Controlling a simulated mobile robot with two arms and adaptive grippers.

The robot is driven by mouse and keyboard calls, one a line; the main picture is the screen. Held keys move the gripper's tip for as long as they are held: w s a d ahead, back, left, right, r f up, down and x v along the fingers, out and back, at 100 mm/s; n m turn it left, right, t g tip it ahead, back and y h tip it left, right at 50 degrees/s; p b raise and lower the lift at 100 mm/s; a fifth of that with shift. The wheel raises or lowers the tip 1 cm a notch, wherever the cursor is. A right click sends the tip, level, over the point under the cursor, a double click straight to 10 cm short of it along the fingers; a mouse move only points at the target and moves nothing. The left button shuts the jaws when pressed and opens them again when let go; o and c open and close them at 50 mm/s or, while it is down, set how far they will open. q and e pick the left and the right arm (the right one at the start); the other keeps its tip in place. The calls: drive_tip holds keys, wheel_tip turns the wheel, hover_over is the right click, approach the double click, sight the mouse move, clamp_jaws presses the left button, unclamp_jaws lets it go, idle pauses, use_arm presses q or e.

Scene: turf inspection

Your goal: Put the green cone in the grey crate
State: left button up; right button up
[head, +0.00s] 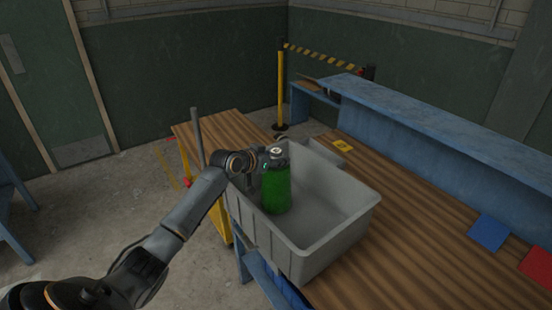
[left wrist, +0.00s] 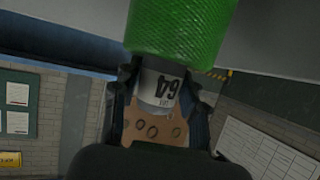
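The green cone (head: 276,190) is upright inside the grey crate (head: 335,228), toward its back left. My left gripper (head: 271,160) reaches over the crate's left wall and is shut on the grey top of the cone. In the left wrist view, the cone's green textured body (left wrist: 178,30) fills the top middle. Its pale neck, marked with a number, sits between the two fingers of my left gripper (left wrist: 165,88). I cannot tell whether the cone's base touches the crate floor. My right gripper is in neither view.
The crate stands at the left edge of a wooden bench (head: 405,250). A blue raised ledge (head: 420,125) runs along its back. A yellow card (head: 342,146), a blue square (head: 488,233) and a red square (head: 537,266) lie to the side. A yellow post (head: 280,90) stands behind.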

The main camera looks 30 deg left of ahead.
use_arm(q)
drive_tip(key=shift+o, duration=0.9)
drive_tip(key=shift+r, duration=0.2)
drive_tip(key=shift+s, duration=0.4)
drive_tip(key=d+b+v, duration=0.1)
drive_tip(key=v, duration=1)
drive_tip(key=shift+a+r+b, duration=0.15)
drive_tip(key=shift+a+b, duration=0.15)
drive_tip(key=shift+a, duration=0.2)
